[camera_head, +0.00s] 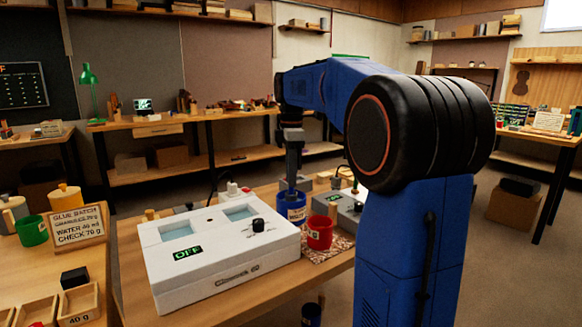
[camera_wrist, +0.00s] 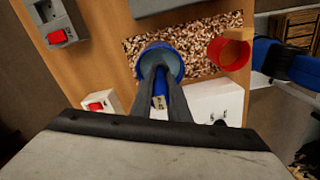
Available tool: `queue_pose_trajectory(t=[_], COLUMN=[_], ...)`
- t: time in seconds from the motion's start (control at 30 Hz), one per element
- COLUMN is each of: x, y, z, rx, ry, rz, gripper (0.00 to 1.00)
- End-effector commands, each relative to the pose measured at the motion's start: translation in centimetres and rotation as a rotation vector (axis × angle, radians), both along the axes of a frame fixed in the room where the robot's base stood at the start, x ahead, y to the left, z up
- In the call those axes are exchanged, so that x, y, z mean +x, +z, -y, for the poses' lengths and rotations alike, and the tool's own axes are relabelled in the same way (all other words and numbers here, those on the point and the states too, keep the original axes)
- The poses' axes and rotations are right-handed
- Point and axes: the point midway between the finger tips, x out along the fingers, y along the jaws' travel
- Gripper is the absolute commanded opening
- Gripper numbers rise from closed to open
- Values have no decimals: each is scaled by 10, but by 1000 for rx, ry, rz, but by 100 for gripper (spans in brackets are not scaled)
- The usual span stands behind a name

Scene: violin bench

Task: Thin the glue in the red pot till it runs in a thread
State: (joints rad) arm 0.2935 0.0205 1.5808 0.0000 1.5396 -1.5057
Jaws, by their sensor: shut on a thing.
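The red pot (camera_head: 320,232) stands on a speckled mat (camera_head: 334,246) on the bench, right of the white heater box. In the wrist view the red pot (camera_wrist: 229,53) is at the upper right, with a tan piece at its rim; its contents cannot be made out. My gripper (camera_head: 291,188) points down at a blue pot (camera_head: 291,208) with a white label, just left of the red pot. In the wrist view my fingers (camera_wrist: 160,78) close on the near side of the blue pot (camera_wrist: 172,54). Whether the blue pot touches the bench cannot be told.
The white box (camera_head: 215,262) has two wells, a knob and a display reading OFF. A grey unit (camera_head: 345,213) stands behind the red pot. A glue batch sign (camera_head: 78,224), a green pot (camera_head: 32,230) and wooden trays (camera_head: 80,304) are on the left bench.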

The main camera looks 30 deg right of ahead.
Motion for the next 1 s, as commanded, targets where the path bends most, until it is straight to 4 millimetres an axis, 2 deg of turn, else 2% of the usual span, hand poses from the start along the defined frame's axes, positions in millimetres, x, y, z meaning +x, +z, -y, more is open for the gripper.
queue_pose_trajectory(t=[0.2,0.5,1.0], x=[0,0,0], y=[-22,-43,-48], z=[0,0,0], rx=[0,0,0], ry=[0,0,0], rz=[-1,-1,0], gripper=[0,0,0])
